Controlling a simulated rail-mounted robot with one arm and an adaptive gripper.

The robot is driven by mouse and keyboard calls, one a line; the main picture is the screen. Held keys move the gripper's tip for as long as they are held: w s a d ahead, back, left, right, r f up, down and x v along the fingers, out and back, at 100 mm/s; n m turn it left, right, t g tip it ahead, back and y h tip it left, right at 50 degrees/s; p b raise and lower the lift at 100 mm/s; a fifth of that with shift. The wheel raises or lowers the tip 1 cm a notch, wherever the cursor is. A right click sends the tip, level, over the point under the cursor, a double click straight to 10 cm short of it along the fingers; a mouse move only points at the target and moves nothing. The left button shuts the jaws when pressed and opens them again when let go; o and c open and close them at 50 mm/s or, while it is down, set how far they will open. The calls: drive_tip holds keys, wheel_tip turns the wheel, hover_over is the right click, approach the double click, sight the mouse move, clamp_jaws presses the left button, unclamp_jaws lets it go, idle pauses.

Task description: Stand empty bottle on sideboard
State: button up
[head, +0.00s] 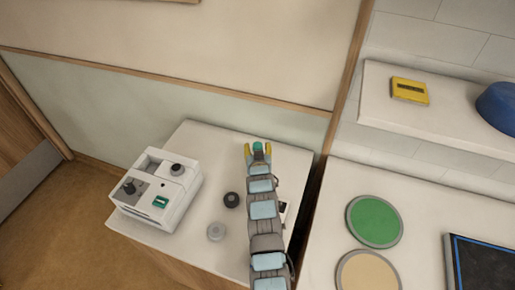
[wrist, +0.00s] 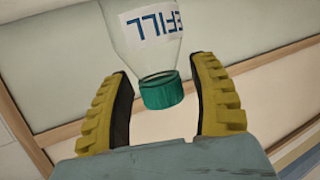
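A clear bottle (wrist: 150,45) with a teal cap (wrist: 160,90) and a white label reading "REFILL" upside down shows in the wrist view. Its cap points toward my gripper, and its far end is cut off by the frame. My gripper (wrist: 160,66) has its yellow fingers on either side of the cap and neck, with a visible gap on both sides. In the head view my gripper (head: 258,151) is over the far part of a white-topped cabinet (head: 210,150), possibly the sideboard. A teal part shows between its fingers; the rest of the bottle is hidden there.
A white device (head: 158,190) stands on the cabinet's left. A dark knob-like disc (head: 231,200) and a grey one (head: 216,231) lie near its middle. Right of a gap, another surface holds green (head: 374,221) and tan (head: 368,272) discs. A shelf holds a yellow box (head: 409,91).

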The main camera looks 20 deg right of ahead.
drive_tip(key=shift+r, duration=0.15)
drive_tip(key=shift+s, duration=0.2)
drive_tip(key=shift+s+a+r, duration=0.1)
drive_tip(key=shift+s+a, duration=0.15)
drive_tip(key=shift+s, duration=0.45)
drive_tip(key=shift+s+a+r, duration=0.1)
drive_tip(key=shift+s+r, duration=0.15)
drive_tip(key=shift+s, duration=0.05)
drive_tip(key=v, duration=0.9)
drive_tip(key=shift+s+b, duration=0.2)
drive_tip(key=shift+b, duration=0.2)
drive_tip(key=shift+a, duration=0.15)
